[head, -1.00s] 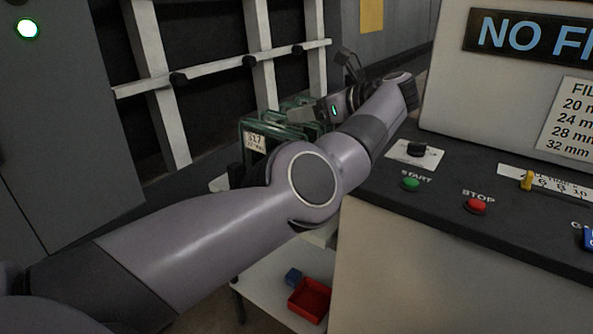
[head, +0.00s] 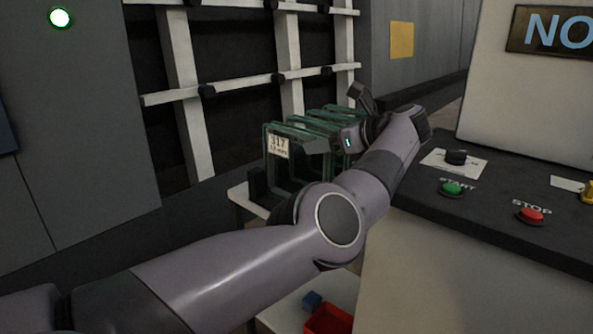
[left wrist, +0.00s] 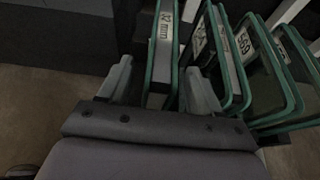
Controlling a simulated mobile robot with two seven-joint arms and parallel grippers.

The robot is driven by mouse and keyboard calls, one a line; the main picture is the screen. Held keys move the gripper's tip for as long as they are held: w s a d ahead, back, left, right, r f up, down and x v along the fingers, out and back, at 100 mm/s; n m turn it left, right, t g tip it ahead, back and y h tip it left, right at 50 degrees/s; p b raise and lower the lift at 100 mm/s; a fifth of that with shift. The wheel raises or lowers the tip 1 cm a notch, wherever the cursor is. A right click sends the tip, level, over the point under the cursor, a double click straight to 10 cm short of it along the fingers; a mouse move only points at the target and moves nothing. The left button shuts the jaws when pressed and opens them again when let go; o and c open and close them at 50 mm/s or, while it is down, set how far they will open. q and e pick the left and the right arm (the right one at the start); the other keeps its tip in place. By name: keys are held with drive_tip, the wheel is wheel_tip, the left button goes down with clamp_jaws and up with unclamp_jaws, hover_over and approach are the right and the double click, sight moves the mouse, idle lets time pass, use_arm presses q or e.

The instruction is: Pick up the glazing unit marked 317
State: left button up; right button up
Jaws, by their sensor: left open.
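The glazing unit marked 317 (head: 278,147) stands upright at the near end of a row of green-edged glass units, its white label facing me. My left gripper (head: 330,142) is at the row, beside and behind this label in the head view; the arm and wrist hide much of it. In the left wrist view the open fingers (left wrist: 160,80) stand on either side of the leftmost unit (left wrist: 163,45), whose label shows "12 mm". Its number is not readable there. A gap shows between the unit and the left finger. My right gripper is in neither view.
Other glazing units (left wrist: 240,60) stand close to the right finger, one labelled 569. The units stand on a pale shelf (head: 243,197). The washer's control panel (head: 470,235) with START and STOP buttons is close right of my arm. A red bin (head: 328,319) sits below.

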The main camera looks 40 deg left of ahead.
use_arm(q)
drive_tip(key=x, duration=0.3)
drive_tip(key=shift+d, duration=0.1)
clamp_jaws()
idle(1.1)
drive_tip(key=shift+r, duration=0.3)
